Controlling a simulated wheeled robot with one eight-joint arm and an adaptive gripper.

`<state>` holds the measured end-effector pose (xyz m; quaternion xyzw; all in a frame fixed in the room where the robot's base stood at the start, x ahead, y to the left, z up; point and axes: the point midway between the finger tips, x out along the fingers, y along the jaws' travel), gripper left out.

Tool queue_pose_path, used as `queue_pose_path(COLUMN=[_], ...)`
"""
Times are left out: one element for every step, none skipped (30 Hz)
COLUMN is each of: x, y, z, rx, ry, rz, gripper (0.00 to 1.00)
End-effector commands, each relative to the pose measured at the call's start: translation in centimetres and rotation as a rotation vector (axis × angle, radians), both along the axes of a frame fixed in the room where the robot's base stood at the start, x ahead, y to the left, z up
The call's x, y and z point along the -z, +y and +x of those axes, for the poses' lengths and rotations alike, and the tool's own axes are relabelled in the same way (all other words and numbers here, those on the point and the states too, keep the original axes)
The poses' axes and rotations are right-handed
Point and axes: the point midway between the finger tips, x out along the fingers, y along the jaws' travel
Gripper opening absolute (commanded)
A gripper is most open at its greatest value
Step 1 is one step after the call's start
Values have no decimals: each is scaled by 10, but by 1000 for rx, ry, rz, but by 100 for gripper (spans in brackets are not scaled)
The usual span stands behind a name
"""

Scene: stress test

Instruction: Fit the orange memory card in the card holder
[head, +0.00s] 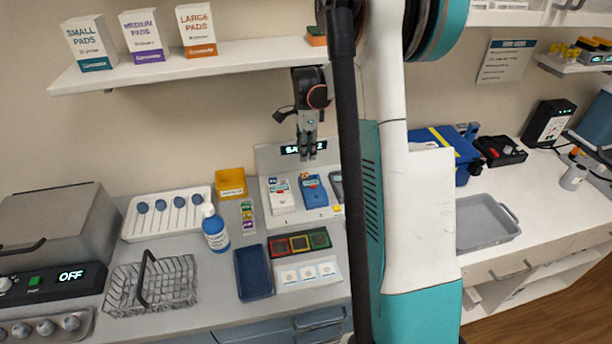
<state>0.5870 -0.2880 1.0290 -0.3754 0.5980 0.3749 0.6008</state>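I cannot clearly make out an orange memory card. A small grey strip (248,217) with green, yellow and purple pieces stands on the counter; it may be the card holder, but it is too small to tell. My gripper (307,157) hangs fingers-down in front of the back wall, above the white stand with devices. Nothing is visible between its fingers, and how far they are apart is too small to judge. My arm hides the counter to the right of the stand.
Near the strip are a yellow bin (231,183), blue bottle (214,229), blue tray (254,273), and dark panel with red, yellow and green squares (299,243). The white stand (277,218) holds devices. A wire basket (152,283) sits left; a shelf (190,66) overhangs.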

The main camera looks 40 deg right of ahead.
Motion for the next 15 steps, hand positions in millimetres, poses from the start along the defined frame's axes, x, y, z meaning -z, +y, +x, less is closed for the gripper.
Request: queue_pose_path(x=[-8, -5, -1, 3, 7, 12, 17, 21, 27, 32, 36, 42, 46, 51, 56], y=[0, 0, 0, 0, 0, 0, 0, 0, 0, -1, -1, -1, -1, -1, -1], z=[7, 7, 7, 7, 7, 6, 6, 6, 6, 6, 6, 6, 6, 6, 5], rx=[-5, -5, -5, -5, -5, -5, -5, -4, -4, -3, -3, -3, -3, -3, -3], ry=[1, 1, 2, 2, 1, 1, 1, 1, 1, 1, 1, 1, 1, 1, 1], rz=[0, 0, 0, 0, 0, 0, 0, 0, 0, 0, 0, 0, 0, 0, 0], gripper=[23, 23, 23, 23, 23, 23, 23, 23, 23, 23, 23, 23, 23, 23, 23])
